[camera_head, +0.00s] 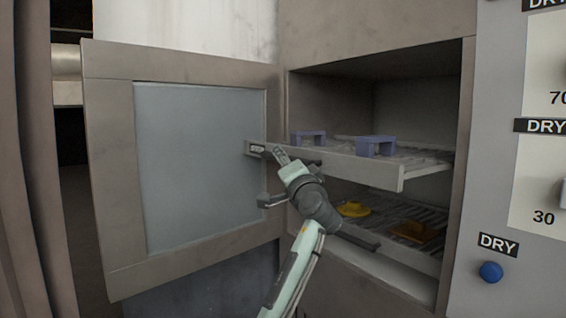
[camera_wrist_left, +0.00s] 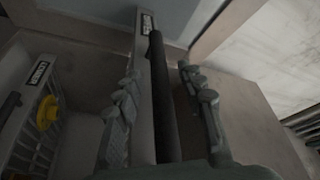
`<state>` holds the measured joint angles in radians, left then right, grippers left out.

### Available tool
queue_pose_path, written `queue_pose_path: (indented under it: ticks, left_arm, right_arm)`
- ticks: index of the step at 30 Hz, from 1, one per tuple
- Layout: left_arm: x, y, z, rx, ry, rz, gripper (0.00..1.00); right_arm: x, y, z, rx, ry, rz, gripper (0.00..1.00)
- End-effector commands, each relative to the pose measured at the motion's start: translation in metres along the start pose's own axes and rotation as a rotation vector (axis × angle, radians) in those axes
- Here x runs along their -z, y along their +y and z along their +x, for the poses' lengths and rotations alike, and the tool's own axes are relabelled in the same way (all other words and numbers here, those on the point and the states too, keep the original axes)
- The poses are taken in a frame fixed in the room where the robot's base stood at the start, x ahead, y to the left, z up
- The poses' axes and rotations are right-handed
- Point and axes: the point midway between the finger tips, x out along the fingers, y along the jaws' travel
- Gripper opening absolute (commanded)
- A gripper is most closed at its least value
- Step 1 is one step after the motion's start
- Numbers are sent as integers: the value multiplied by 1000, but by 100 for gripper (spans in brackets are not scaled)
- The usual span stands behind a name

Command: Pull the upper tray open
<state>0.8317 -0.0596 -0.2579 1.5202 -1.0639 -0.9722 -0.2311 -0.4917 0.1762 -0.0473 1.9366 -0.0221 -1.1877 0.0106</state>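The upper tray (camera_head: 385,171) is grey with a slatted floor, and its front panel stands out past the cabinet opening. It carries two blue-purple blocks, one at left (camera_head: 309,138) and one at right (camera_head: 376,145). My left gripper (camera_head: 275,153) is at the left part of that front panel. In the left wrist view, the tray's dark bar handle (camera_wrist_left: 163,95) runs between the two fingers of the left gripper (camera_wrist_left: 166,112). The fingers are apart, with a narrow gap on each side of the bar. My right gripper is not in view.
The cabinet door (camera_head: 200,170) hangs open at the left, close to the upper tray's end. The lower tray (camera_head: 425,262) holds a yellow piece (camera_head: 352,209) and an orange one (camera_head: 415,231). A control panel with a blue button (camera_head: 490,271) is at the right.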

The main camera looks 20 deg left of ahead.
Motion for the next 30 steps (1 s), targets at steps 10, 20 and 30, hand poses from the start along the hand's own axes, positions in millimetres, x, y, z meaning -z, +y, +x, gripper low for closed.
queue_pose_path:
  ticks: [10,20,30]
  left_arm:
    - [0,1,-63,-4,1,-3,39]
    - [0,0,-112,-1,0,1,39]
    - [0,0,-118,0,-1,0,39]
  right_arm:
    - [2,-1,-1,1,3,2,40]
    - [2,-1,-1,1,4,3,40]
    - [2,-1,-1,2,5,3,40]
